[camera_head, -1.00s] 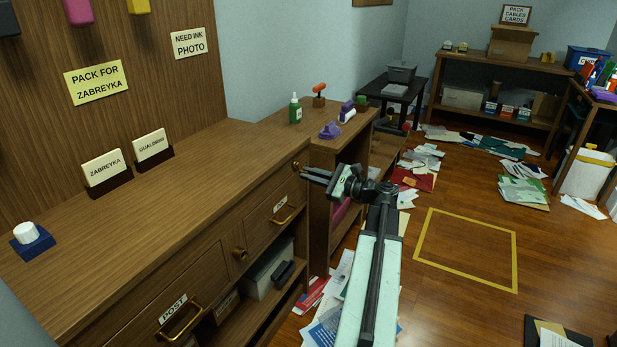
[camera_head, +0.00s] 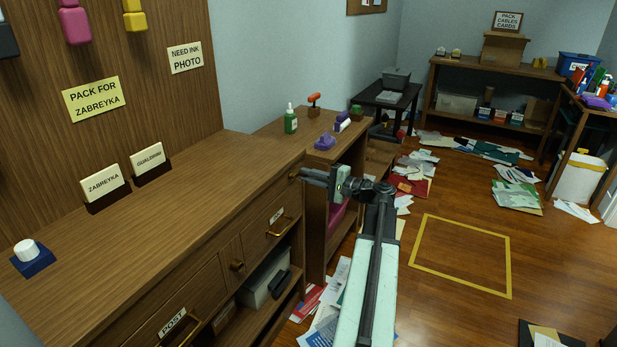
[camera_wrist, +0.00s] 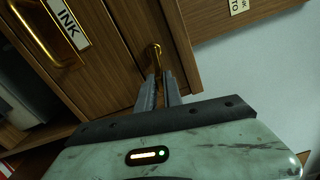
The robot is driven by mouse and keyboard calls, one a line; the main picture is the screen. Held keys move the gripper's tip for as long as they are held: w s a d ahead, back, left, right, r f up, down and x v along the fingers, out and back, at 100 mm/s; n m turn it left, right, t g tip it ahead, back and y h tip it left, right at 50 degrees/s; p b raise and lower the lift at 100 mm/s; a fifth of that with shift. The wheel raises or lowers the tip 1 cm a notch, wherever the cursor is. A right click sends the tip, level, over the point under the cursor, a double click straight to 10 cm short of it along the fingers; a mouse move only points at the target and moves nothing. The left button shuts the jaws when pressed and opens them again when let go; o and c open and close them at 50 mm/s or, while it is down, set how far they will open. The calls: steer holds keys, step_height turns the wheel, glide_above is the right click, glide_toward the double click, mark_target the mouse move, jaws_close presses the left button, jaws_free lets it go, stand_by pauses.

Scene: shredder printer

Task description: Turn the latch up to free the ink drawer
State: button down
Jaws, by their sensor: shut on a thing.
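The ink drawer (camera_head: 254,222) is in the desk front and has a brass handle (camera_head: 280,228). Its INK label (camera_wrist: 70,24) reads clearly in the wrist view. The small brass latch (camera_wrist: 154,51) sits on the wood beside the drawer, near its upper corner. My gripper (camera_wrist: 160,76) is shut on the latch, with a dark finger on each side of it. In the head view my gripper (camera_head: 303,176) reaches the desk's front right corner, and its fingers partly hide the latch there. The drawer front looks flush with the desk.
A brass knob (camera_head: 237,265) and the POST drawer (camera_head: 172,322) are further left on the desk front. A grey box (camera_head: 262,280) stands on the open shelf below. A lower cabinet (camera_head: 318,158) adjoins the desk on the right. Papers (camera_head: 330,310) litter the floor nearby.

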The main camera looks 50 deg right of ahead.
steer(key=shift+r+n, duration=0.35)
steer(key=shift+n, duration=0.65)
steer(key=shift+p, duration=0.3)
steer(key=c, duration=1.5)
jaws_free()
steer(key=v, duration=0.7)
steer(key=shift+s+d, duration=0.1)
steer(key=shift+s, duration=0.3)
